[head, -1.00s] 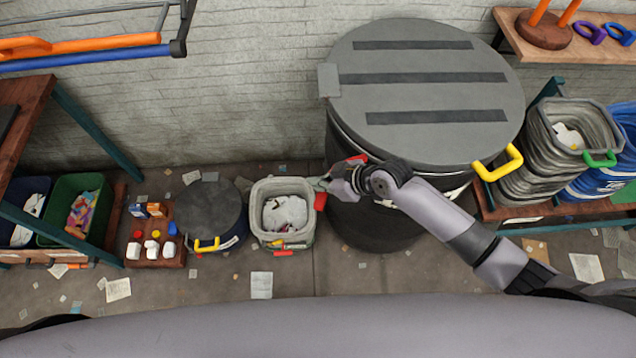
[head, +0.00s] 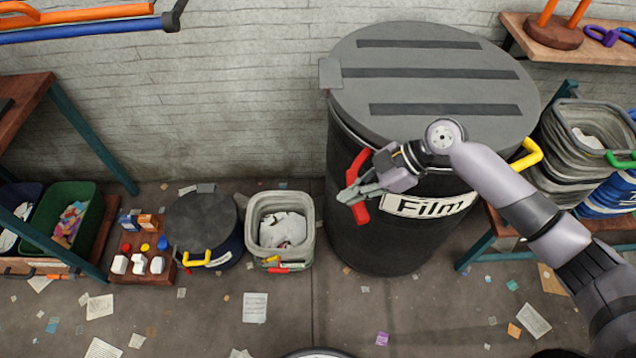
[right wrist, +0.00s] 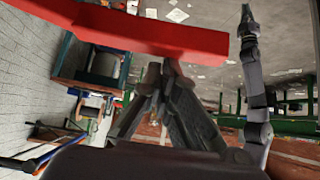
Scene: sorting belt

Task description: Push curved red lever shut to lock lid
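The curved red lever (head: 361,212) is on the front left of the dark barrel (head: 350,245), just under the grey lid (head: 350,95). It hangs close to the barrel wall; I cannot tell whether it is flush. The lid lies flat on the barrel. My right gripper (head: 347,190) is at the lever, its fingers crossing the lever's middle and hiding part of it. In the right wrist view the lever (right wrist: 130,30) runs across the fingertips (right wrist: 163,68), which are close together and do not appear to grip it. My left arm seems to show at the right there, its gripper (right wrist: 247,14) too small to read.
A white "Film" label (head: 430,205) and a yellow handle (head: 528,154) are on the barrel's front and right. A grey bin (head: 305,215) and a lidded blue bucket (head: 205,225) stand left of it. Stacked grey bins (head: 560,170) stand right. The floor in front has scattered paper.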

